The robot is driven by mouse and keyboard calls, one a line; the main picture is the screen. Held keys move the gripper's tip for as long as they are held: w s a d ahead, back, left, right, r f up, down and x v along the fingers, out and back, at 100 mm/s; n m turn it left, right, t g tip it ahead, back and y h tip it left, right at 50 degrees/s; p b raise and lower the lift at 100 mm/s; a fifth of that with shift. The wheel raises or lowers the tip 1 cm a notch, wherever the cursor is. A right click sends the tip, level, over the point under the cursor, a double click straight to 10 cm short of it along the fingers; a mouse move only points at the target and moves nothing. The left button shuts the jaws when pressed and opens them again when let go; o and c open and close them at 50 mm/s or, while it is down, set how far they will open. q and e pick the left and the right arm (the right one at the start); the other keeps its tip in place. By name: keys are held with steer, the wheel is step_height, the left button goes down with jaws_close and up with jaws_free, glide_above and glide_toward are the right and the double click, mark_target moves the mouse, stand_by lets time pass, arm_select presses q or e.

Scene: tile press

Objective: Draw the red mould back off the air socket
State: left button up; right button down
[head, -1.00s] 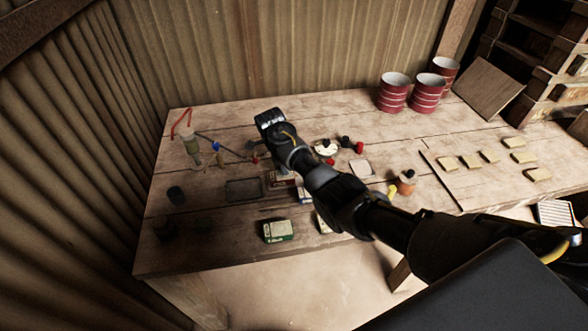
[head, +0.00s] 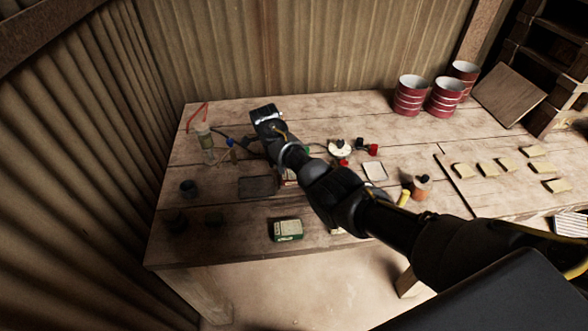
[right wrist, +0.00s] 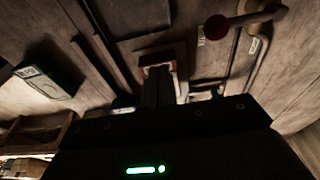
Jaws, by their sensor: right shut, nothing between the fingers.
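My right gripper shows in the right wrist view (right wrist: 160,88), its dark fingers together with nothing between them. A red-edged block, probably the red mould (right wrist: 156,60), lies just beyond the fingertips; I cannot tell whether they touch it. In the head view my right arm reaches over the table from the lower right, and its wrist and links hide the fingers and most of that block (head: 288,178). I cannot make out the air socket, or whether the mould is on it. My left gripper is not in view.
A red knob (right wrist: 216,27) on a rod is close by in the right wrist view. A dark tray (head: 257,187), a green box (head: 287,230) and a clear bottle (head: 205,135) stand on the table (head: 330,115). Red drums (head: 409,96) stand at the back.

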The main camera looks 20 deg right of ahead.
steer(key=a, duration=0.1)
steer(key=w+a+b, duration=0.1)
steer(key=a, duration=0.1)
steer(key=a+b, duration=0.1)
steer(key=a, duration=0.1)
steer(key=shift+w+f, duration=0.2)
steer(key=shift+f, duration=0.05)
steer(key=shift+w+a+r+b, duration=0.15)
steer(key=shift+a+r+b, duration=0.1)
steer(key=shift+a+b, duration=0.5)
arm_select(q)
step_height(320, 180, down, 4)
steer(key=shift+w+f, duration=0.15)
